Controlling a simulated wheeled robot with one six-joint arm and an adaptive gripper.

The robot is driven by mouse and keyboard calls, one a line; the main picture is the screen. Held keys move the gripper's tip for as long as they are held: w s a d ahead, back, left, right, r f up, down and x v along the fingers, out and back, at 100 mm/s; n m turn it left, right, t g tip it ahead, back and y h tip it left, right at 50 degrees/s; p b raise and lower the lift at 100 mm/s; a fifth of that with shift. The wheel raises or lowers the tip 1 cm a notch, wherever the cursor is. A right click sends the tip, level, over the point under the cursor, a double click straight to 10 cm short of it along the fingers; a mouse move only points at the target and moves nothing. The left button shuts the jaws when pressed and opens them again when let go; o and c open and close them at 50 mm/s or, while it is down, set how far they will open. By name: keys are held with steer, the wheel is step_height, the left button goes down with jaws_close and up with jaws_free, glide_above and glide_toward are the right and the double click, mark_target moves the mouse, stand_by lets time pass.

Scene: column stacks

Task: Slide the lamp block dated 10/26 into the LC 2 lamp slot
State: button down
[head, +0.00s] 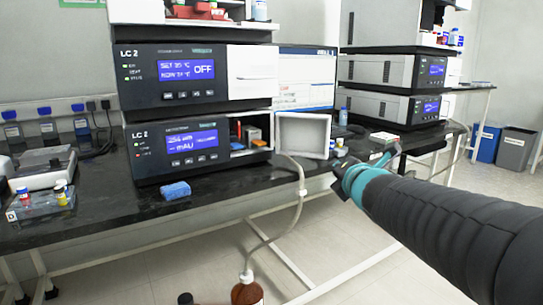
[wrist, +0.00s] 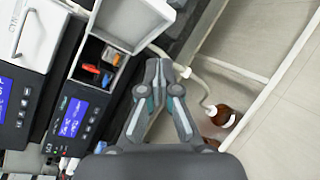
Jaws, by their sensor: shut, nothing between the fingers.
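The lower LC 2 unit (head: 178,152) has an open compartment at its right end, with its white door (head: 303,135) swung out. Inside stand an orange-red block (head: 254,134) and something blue low down. No date is legible, so I cannot tell which block is 10/26, nor which place is the lamp slot. My gripper (wrist: 159,68) is shut and empty. In the head view my gripper (head: 338,168) is right of the open door, apart from the blocks.
A blue sponge-like block (head: 175,191) lies on the dark bench (head: 110,208) before the unit. A monitor (head: 305,80) stands behind the door. A tube runs down to a brown bottle (head: 247,290) below the bench edge. Another instrument stack (head: 383,75) stands right.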

steer(key=w+a+n+y+b, duration=0.2)
steer(key=w+a+n+y, duration=0.45)
steer(key=n, duration=0.65)
steer(key=n+g+p, duration=0.1)
steer(key=n+p, duration=0.1)
steer(key=p, duration=0.1)
glide_toward(252, 138)
steer(key=w, duration=0.1)
steer(key=w+f, duration=0.1)
steer(key=w+y, duration=0.1)
steer(key=shift+w+f, duration=0.1)
steer(key=shift+f, duration=0.25)
steer(key=shift+b, duration=0.3)
